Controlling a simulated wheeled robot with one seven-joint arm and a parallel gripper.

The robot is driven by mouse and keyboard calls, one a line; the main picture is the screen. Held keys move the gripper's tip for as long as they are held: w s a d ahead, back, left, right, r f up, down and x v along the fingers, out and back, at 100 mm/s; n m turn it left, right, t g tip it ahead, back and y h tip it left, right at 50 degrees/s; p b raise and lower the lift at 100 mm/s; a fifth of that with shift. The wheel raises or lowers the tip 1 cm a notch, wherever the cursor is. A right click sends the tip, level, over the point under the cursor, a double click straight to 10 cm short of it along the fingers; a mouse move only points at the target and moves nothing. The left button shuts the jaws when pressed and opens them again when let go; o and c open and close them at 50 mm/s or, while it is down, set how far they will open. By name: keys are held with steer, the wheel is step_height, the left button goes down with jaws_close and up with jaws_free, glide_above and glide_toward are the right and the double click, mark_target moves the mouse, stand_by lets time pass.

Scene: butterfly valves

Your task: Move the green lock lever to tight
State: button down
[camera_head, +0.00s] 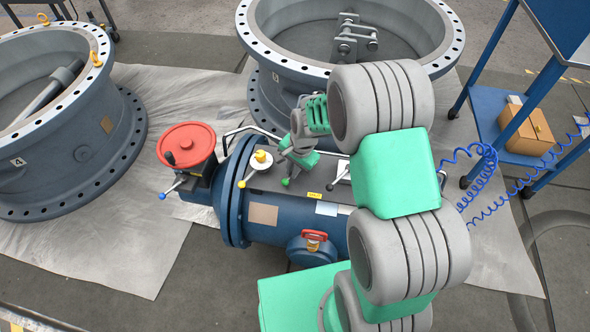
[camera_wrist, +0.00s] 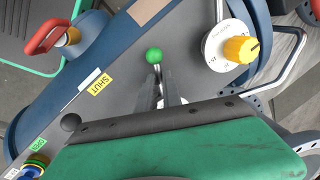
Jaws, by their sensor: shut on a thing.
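The green lock lever shows as a green ball knob (camera_wrist: 154,56) on a thin metal rod in the wrist view. In the head view its green ball (camera_head: 286,182) sits on top of the blue valve body (camera_head: 268,233). My gripper (camera_wrist: 162,72) is shut on the lever, with its two narrow fingers at the rod just below the ball. In the head view my gripper (camera_head: 291,169) reaches down to the lever from above. The lever's base is largely hidden behind the fingers. I cannot make out a tight mark.
A white dial with a yellow knob (camera_head: 261,158) stands left of the lever. A yellow SHUT label (camera_wrist: 100,84) and a black ball (camera_wrist: 70,122) lie on the other side. A red handwheel (camera_head: 186,145), a red handle (camera_head: 314,236) and a metal rail (camera_wrist: 283,75) are nearby.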

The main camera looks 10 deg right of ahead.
steer(key=shift+w, duration=0.1)
stand_by(0.3)
steer(key=c, duration=1.5)
jaws_free()
steer(key=shift+r, duration=0.15)
step_height(320, 180, up, 7)
steer(key=s+d+p, duration=0.1)
steer(key=shift+r, duration=0.2)
steer(key=shift+s, duration=0.1)
steer(key=s+d+r+n+p, duration=0.1)
steer(key=s+r+n+p, duration=0.2)
steer(key=r, duration=0.6)
steer(key=s+r+n+t+h+p, duration=0.1)
steer(key=s+r+n+p, duration=0.2)
steer(key=s+r, duration=0.4)
steer(key=s+d+r+n+p, duration=0.1)
steer(key=s+r+n+p, duration=0.2)
steer(key=r, duration=0.8)
steer(key=s+p, duration=0.2)
steer(key=s, duration=0.1)
steer(key=shift+d+n+t, duration=0.3)
